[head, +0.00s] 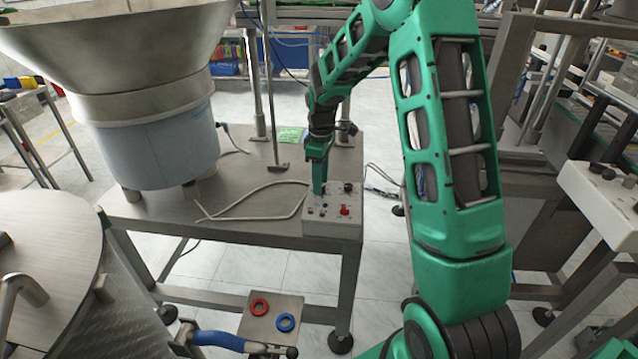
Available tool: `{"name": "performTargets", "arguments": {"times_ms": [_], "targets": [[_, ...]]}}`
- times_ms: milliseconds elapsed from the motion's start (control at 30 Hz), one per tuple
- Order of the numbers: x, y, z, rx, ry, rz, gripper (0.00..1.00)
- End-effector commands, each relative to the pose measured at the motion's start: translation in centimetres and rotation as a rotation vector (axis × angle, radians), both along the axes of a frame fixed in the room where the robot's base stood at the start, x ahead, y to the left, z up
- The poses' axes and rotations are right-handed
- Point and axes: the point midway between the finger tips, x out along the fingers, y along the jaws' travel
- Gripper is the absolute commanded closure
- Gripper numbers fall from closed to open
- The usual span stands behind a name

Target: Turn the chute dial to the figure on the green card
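A white control box (333,228) stands on the front right corner of the steel table, with small knobs and buttons on its top. A black knob (348,187) and a red knob (344,210) show on it. I cannot tell which control is the chute dial, and no scale or figure is readable. The green card (290,134) lies flat towards the back of the table; its figure is too small to read. My gripper (318,190) points down at the left part of the box top, with its tips at or just above the panel. Whether it touches or grips anything is unclear.
A large steel bowl feeder (150,130) stands on the left of the steel table (245,205). A pale cable (262,190) loops left of the box, and a thin post (275,120) rises behind. A small plate (270,318) with red and blue rings is in front, below.

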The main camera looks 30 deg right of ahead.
Motion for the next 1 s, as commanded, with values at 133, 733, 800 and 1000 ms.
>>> {"name": "performTargets", "arguments": {"times_ms": [133,733,800,1000], "targets": [[-0.01,0.01,-0.84,0.000,0.000,0.000,0.61],[0.03,-0.03,-0.91,-0.001,-0.001,-0.002,1.00],[0.03,-0.04,-0.90,-0.001,-0.001,-0.006,1.00],[0.05,-0.07,-0.88,-0.001,-0.002,-0.060,1.00]]}}
